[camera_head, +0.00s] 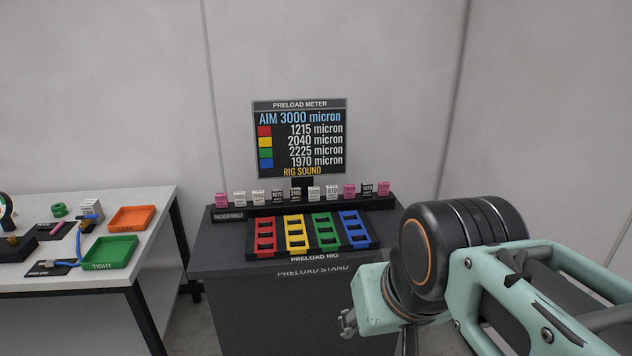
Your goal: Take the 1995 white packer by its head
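A row of small packers stands on the black packer shelf (228,215) at the back of the preload stand. White packers show at left (240,198), beside it (258,197), and right of the middle (314,193) and (332,192). Their printed numbers are too small to read, so I cannot tell which is the 1995 one. My arm comes in from the right. My gripper (348,322) seems to be the small metal part at the arm's lower left end, in front of the stand and well away from the packers. Its fingers are not clear.
Pink (221,200) and dark (277,196) packers stand among the white ones. The preload rig (282,254) with red, yellow, green and blue slots lies before the shelf. A white table (150,215) with orange and green trays is left.

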